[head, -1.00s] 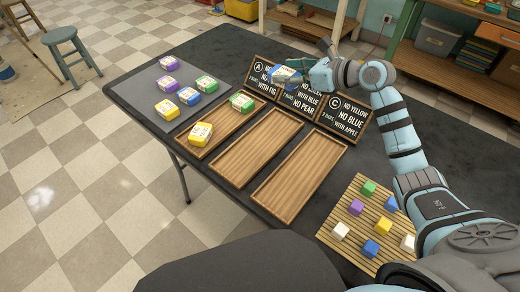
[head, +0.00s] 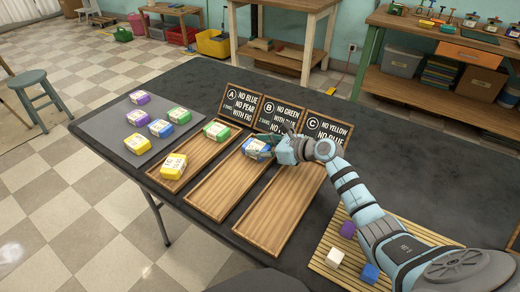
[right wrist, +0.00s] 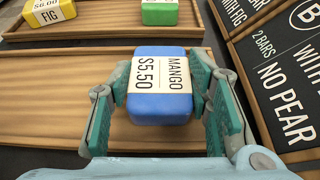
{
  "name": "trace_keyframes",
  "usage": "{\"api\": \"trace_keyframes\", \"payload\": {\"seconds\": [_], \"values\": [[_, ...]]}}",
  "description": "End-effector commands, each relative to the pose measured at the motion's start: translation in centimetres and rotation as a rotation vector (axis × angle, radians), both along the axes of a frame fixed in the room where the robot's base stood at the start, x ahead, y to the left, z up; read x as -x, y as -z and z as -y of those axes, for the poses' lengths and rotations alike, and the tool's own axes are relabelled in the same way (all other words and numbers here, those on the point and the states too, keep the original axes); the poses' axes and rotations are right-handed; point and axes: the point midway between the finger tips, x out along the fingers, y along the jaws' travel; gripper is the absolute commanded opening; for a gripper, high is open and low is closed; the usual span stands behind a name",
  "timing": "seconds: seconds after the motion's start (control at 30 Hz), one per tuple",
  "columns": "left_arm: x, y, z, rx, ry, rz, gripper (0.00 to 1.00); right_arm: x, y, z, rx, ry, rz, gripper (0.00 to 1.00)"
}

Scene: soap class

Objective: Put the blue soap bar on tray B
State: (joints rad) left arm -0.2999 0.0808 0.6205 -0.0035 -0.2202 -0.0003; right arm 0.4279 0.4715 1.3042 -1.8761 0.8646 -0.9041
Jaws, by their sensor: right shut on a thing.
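The blue soap bar (head: 257,149) has a label reading MANGO $5.50 in the right wrist view (right wrist: 160,107). My right gripper (head: 270,146) is shut on it, with a green-padded finger on each side. The bar is over the far end of the middle wooden tray, tray B (head: 221,189), in front of the sign marked B (head: 280,117). I cannot tell whether its underside touches the tray. My left gripper is not in view.
Tray A (head: 187,168), on the left, holds a yellow bar (head: 173,166) and a green bar (head: 216,130). Tray C (head: 275,217), on the right, is empty. Several bars lie on a grey mat (head: 118,122). A slatted mat (head: 318,263) with small cubes is at the right.

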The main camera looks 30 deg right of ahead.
Motion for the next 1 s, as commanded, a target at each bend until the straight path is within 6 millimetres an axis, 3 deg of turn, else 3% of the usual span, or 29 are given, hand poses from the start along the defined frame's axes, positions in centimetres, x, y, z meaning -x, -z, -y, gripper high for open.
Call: {"api": "trace_keyframes", "payload": {"seconds": [0.2,0.23,0.33,0.73,0.87,1.0], "values": [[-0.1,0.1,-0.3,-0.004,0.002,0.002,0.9,0.0,0.2,0.0,0.0,0.0,0.0,0.14],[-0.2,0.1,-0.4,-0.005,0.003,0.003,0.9,0.0,0.1,0.0,0.001,0.0,-0.001,0.48],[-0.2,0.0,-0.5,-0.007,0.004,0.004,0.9,0.0,0.1,0.0,0.0,0.0,0.0,0.64],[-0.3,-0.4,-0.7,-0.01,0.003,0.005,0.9,0.2,-0.4,0.2,0.002,0.001,0.0,0.65],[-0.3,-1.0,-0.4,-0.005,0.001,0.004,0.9,1.7,-1.1,1.1,0.004,0.001,-0.001,0.65],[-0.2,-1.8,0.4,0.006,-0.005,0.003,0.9,4.4,-2.4,2.7,0.007,0.0,-0.003,0.65]]}}
